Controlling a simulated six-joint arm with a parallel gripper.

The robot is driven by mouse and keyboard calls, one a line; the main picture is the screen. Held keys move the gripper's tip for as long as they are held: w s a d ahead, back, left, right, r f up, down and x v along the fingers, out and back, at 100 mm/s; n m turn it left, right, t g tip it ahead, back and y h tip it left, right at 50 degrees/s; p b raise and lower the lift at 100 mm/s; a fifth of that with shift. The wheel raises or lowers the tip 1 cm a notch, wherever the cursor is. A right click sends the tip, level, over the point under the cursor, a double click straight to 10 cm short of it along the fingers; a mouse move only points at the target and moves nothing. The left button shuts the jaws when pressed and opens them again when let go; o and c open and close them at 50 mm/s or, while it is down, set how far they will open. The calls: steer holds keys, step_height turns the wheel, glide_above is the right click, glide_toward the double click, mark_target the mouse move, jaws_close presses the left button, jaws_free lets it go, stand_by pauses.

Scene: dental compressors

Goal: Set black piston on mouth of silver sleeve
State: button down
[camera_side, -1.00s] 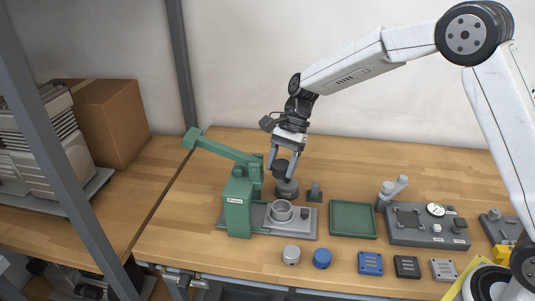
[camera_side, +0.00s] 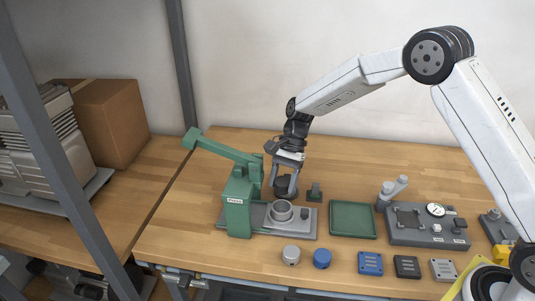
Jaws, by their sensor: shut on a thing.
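The silver sleeve (camera_side: 282,210) stands upright on the grey base plate of the green press, its round mouth open and facing up. My gripper (camera_side: 285,190) is behind the sleeve, pointing down, shut on the black piston (camera_side: 284,184). The piston is low, at a dark grey round stand (camera_side: 293,194). The fingers and piston cover much of this stand, and I cannot tell whether the piston touches it. The piston is apart from the sleeve.
The green press (camera_side: 238,205) rises left of the sleeve, its lever reaching up and back. A green tray (camera_side: 353,219) and a gauge panel (camera_side: 427,225) lie to the right. A silver cap (camera_side: 291,255), a blue cap (camera_side: 322,258) and several small blocks line the front.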

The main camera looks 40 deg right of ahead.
steer(key=shift+f, duration=0.25)
steer(key=shift+f, duration=2.2)
steer(key=shift+f, duration=0.75)
stand_by(0.4)
steer(key=shift+s+d+f, duration=0.15)
steer(key=shift+f, duration=0.35)
stand_by(1.3)
jaws_free()
steer(key=shift+r, duration=3.7)
